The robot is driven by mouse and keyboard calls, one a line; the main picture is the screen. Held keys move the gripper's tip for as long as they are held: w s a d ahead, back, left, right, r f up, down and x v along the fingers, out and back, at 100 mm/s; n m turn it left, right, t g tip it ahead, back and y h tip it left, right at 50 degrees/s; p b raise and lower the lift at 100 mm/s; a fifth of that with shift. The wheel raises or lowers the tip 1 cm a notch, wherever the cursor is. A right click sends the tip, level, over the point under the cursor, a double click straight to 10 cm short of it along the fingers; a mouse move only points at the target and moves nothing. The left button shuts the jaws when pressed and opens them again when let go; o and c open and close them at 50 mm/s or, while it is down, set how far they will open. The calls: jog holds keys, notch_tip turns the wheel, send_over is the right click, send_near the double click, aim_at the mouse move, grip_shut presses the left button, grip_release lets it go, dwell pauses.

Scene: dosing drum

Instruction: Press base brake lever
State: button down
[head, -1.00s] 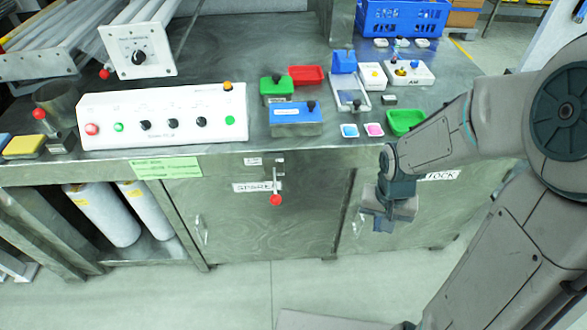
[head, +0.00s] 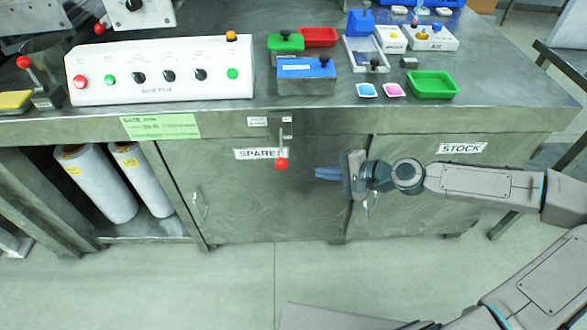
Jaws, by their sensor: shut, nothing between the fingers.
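A lever with a red ball knob (head: 281,164) hangs from the front edge of the bench, in front of the door marked SPARE. Its short metal stem points down, and a small label too small to read is beside its mount. My gripper (head: 318,173) is to the right of this knob, at about its height in the picture, and apart from it. Its blue fingers point left towards the knob, shut and empty. Another red-knobbed lever (head: 23,63) stands on the bench top at the far left. I cannot read which lever is the base brake.
The metal bench (head: 300,122) carries a white control panel (head: 160,92), a blue-topped box (head: 306,68), a green tray (head: 432,84) and small boxes. White rolls (head: 97,185) lean below at left. The floor (head: 235,285) in front is clear.

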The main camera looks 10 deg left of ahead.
aim_at(281, 149)
jog(key=shift+w+d+r+m+t+y, duration=0.2)
jog(key=shift+w+r+m+t+y, duration=0.15)
jog(key=shift+w+r, duration=0.15)
jog(key=shift+w+d+r+m+t+y, duration=0.15)
jog(key=shift+w+r+m+t+y, duration=0.1)
jog(key=shift+w+r+t, duration=0.15)
jog(key=b+x, duration=0.2)
jog(key=x, duration=0.8)
jog(key=shift+s+a+r, duration=0.1)
jog(key=shift+s+r, duration=0.2)
jog(key=shift+s, duration=0.3)
jog(key=shift+s+a+r, duration=0.1)
jog(key=shift+s+r, duration=0.25)
jog(key=shift+s, duration=0.25)
jog(key=shift+s+a+r, duration=0.1)
jog(key=shift+s+r, duration=0.2)
jog(key=shift+s, duration=0.3)
jog(key=shift+d+r, duration=0.1)
jog(key=shift+r, duration=0.05)
